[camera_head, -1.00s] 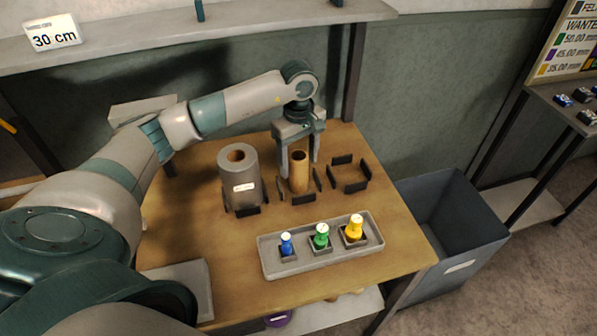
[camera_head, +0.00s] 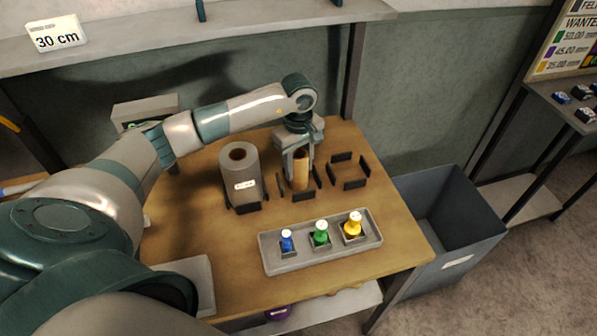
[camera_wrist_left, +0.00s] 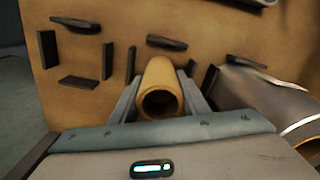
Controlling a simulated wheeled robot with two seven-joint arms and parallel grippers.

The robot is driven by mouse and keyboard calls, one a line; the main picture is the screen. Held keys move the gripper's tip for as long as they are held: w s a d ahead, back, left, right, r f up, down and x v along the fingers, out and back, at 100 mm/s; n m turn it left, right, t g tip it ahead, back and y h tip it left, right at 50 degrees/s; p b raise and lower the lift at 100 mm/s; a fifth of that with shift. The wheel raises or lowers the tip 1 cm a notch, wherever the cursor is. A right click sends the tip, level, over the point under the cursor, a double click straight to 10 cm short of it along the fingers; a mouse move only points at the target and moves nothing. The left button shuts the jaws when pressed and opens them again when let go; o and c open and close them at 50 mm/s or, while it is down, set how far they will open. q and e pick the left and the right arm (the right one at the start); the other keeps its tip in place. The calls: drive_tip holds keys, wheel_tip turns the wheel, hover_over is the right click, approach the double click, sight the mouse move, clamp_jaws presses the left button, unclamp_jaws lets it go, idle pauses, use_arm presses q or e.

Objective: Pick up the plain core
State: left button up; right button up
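The plain core (camera_head: 301,174) is a bare brown tube standing upright in the middle holder of dark brackets on the wooden table. My left gripper (camera_head: 300,176) points down over it, with one finger on each side of the tube. In the left wrist view the core (camera_wrist_left: 161,90) sits between the two fingers, its hollow end facing the camera. The fingers look open, with narrow gaps beside the tube; contact is not clear. My right gripper is not in view.
A grey roll (camera_head: 240,178) with a white label stands close left of the core. An empty bracket holder (camera_head: 350,184) is to its right. A grey tray (camera_head: 270,261) with blue, green and yellow pieces lies in front. A grey bin (camera_head: 468,242) stands right of the table.

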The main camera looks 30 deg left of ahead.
sight(299, 155)
use_arm(q)
drive_tip(key=shift+r, duration=0.2)
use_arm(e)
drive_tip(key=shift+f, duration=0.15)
use_arm(q)
drive_tip(key=shift+r+b, duration=0.6)
wheel_tip(299, 155, up, 2)
drive_tip(key=shift+w+r+b, duration=0.1)
drive_tip(key=shift+r+b, duration=0.05)
drive_tip(key=shift+b, duration=0.6)
drive_tip(key=d+r+b, duration=0.2)
drive_tip(key=d+r, duration=0.1)
drive_tip(key=d, duration=0.2)
drive_tip(key=w+d+r+b, duration=0.1)
drive_tip(key=d+r+b, duration=0.1)
drive_tip(key=d+r, duration=0.2)
drive_tip(key=d, duration=0.2)
drive_tip(key=shift+d, duration=0.3)
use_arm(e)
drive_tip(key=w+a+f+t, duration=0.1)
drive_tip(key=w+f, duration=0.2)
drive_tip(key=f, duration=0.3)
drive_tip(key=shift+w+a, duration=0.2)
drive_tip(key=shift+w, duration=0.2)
use_arm(q)
drive_tip(key=shift+w+r, duration=0.1)
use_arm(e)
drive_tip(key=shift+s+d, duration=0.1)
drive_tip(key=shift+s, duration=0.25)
